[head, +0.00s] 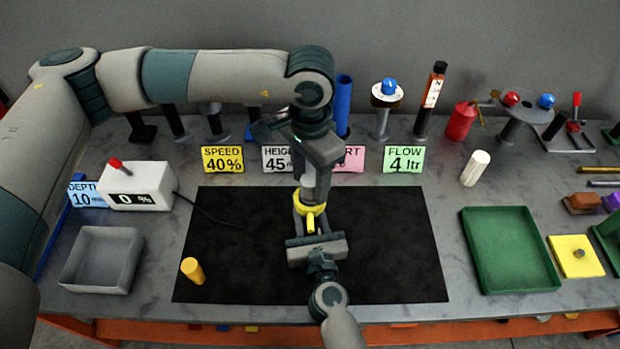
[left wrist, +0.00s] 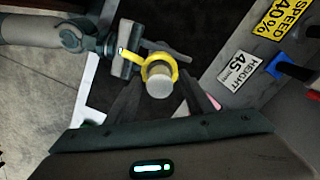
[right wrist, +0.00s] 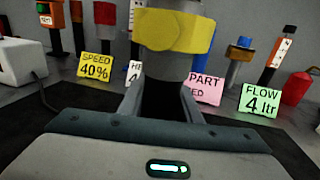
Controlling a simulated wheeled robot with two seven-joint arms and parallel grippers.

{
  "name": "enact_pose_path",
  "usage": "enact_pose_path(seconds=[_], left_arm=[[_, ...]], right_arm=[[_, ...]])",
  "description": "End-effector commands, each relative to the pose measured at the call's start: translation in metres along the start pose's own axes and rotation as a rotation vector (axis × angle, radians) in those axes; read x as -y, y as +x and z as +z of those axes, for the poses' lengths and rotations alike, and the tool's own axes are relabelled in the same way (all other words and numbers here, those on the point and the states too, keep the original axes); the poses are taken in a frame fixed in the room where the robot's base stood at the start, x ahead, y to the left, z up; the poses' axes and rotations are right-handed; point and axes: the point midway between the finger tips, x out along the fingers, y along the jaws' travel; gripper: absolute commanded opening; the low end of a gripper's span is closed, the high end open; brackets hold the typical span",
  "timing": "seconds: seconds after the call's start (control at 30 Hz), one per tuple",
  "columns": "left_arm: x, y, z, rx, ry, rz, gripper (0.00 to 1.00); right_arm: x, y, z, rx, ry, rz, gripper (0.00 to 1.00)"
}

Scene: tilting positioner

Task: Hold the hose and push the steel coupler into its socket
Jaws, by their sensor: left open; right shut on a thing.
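A pale grey cylinder with a yellow collar (head: 309,204) stands above the black mat; the collar has a short yellow stub towards my right gripper. In the right wrist view the collar (right wrist: 175,31) sits above a grey lower part. My right gripper (right wrist: 165,85) is shut on that lower part. My left gripper (head: 309,180) reaches down from above, open, its fingers beside the cylinder's pale top (left wrist: 160,86); I cannot tell if they touch it. I cannot clearly tell a hose, coupler or socket apart here.
A yellow cylinder (head: 192,270) stands on the black mat (head: 400,260). A grey tray (head: 73,284) and a white box reading 0 % (head: 140,186) are left; a green tray (head: 490,285) is right. Signs and several stands line the back. The mat's right half is clear.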

Motion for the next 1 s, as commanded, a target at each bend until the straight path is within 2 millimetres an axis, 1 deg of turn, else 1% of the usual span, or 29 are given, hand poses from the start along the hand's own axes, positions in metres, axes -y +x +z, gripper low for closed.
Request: enact_pose_path(seconds=[0.17,0.27,0.6,0.7,0.83,1.0], left_arm=[[0.0,-0.015,0.0,-0.001,0.0,-0.002,0.48],[0.0,-0.028,-0.001,-0.003,0.001,-0.002,0.48],[0.0,-0.088,-0.001,-0.003,0.001,-0.001,0.48],[0.0,-0.102,-0.001,-0.002,0.0,-0.002,0.48],[0.0,-0.114,0.0,-0.001,0.0,-0.001,0.48],[0.0,-0.12,0.0,0.0,0.0,0.0,0.48]], right_arm=[[0.0,0.0,-0.001,-0.002,0.0,0.0,0.0],[0.0,0.0,-0.001,-0.002,0.0,0.0,0.0],[0.0,0.0,-0.001,-0.002,0.0,0.0,0.0],[0.0,0.0,-0.001,-0.002,0.0,0.0,0.0],[0.0,0.0,-0.001,-0.002,0.0,0.0,0.0],[0.0,0.0,-0.001,-0.002,0.0,0.0,0.0]])
